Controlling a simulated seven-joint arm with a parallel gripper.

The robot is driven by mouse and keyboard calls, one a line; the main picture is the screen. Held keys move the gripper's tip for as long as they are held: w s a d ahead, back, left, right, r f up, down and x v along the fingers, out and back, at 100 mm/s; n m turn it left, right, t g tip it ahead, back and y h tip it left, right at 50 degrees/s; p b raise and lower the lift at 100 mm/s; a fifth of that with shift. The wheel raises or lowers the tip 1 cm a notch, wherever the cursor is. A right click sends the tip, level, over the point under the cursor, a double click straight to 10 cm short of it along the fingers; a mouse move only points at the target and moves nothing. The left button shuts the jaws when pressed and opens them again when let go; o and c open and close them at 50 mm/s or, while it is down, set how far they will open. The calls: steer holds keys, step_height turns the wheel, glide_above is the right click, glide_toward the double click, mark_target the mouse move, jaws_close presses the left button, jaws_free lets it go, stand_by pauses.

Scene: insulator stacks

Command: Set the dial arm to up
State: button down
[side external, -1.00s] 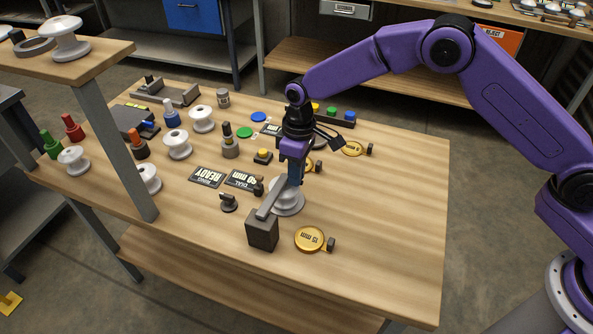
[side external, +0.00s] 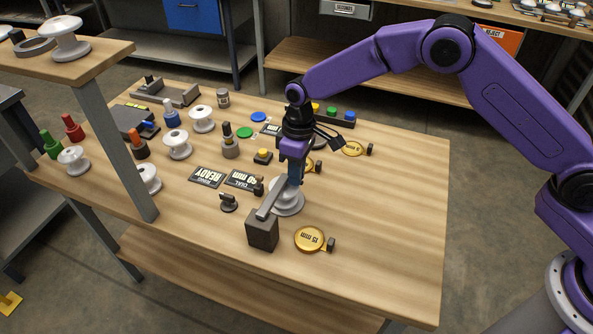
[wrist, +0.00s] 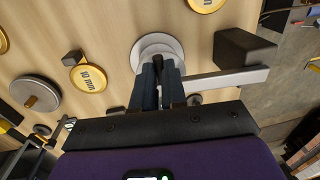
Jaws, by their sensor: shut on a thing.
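The dial arm (side external: 270,205) is a grey bar that reaches from the top of a dark block (side external: 263,232) toward a pale round stacked piece (side external: 295,204). In the wrist view the bar (wrist: 228,79) runs from the block (wrist: 242,48) to my fingers, low over the pale piece (wrist: 150,45). My gripper (side external: 290,186) points down at the bar's free end. Its dark blue fingers (wrist: 163,72) are shut on the dial arm there, with a small dark part between them. The fingers hide the exact contact.
A gold 15 mm disc (side external: 309,238) lies right of the block. Dark READY (side external: 206,177) and 50 mm (side external: 243,180) displays lie to the left. White spools (side external: 178,144) stand farther left, near a shelf post (side external: 118,145).

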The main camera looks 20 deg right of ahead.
steer(key=shift+r, duration=0.1)
steer(key=shift+s+a+r+t+h, duration=0.1)
steer(key=shift+a+r+t+h, duration=0.05)
steer(key=shift+r+t+h, duration=0.3)
steer(key=shift+s+a+r+t+h, duration=0.15)
steer(key=shift+r+t, duration=0.1)
steer(key=shift+r, duration=0.25)
steer(key=s+a+r+t+h, duration=0.7)
steer(key=r+t+h, duration=0.2)
steer(key=s+a+f, duration=0.2)
steer(key=s+a, duration=0.2)
steer(key=s, duration=0.1)
steer(key=shift+a, duration=0.25)
steer(key=shift+s+a, duration=0.2)
stand_by(0.3)
steer(key=c, duration=1.2)
jaws_free()
steer(key=shift+f, duration=0.1)
steer(key=shift+o, duration=0.2)
